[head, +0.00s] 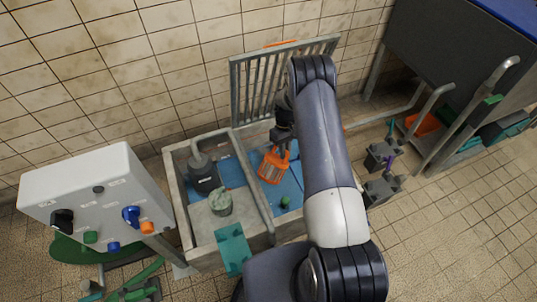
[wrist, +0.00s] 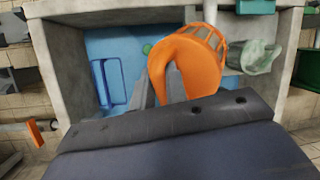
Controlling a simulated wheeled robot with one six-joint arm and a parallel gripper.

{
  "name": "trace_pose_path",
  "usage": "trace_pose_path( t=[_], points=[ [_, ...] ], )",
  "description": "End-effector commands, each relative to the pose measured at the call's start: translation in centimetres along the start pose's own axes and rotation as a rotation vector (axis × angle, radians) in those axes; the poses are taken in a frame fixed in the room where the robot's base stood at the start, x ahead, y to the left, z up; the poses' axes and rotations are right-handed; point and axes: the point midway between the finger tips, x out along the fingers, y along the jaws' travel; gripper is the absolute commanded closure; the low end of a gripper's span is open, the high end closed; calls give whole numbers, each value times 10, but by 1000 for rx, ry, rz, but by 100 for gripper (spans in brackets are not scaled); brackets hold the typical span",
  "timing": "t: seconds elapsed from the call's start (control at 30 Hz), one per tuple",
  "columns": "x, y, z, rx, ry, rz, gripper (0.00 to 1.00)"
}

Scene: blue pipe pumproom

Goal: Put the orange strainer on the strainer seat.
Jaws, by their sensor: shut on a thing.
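The orange strainer (head: 273,167) is an open-sided basket with a solid loop handle, and it hangs tilted over the basin's blue floor. In the wrist view the orange strainer (wrist: 196,62) fills the middle, its slotted side toward the upper right. My gripper (head: 283,140) is shut on its handle; in the wrist view the dark fingers (wrist: 160,84) are at the handle's left part. A grey-green round cup-like piece (head: 221,202) stands left of the strainer in the basin; it also shows in the wrist view (wrist: 258,57). I cannot tell whether it is the strainer seat.
The concrete basin (head: 178,199) has a dark pump (head: 204,178) at its left, a green knob (head: 285,201) on the blue floor and a teal plate (head: 233,249) at its front wall. A metal grate (head: 247,90) stands behind. A control box (head: 90,195) is left; pipes stand right.

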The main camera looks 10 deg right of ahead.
Motion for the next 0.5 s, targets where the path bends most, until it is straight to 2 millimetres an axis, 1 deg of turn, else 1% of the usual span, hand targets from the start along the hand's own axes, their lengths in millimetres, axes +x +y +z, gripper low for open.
trace_pose_path(
  t=[0.03,0.3,0.5],
  points=[
    [23,9,-17,-41,-1,39,100],
    [71,47,-79,-275,11,256,100],
    [103,72,-125,-456,46,409,100]
  ],
)
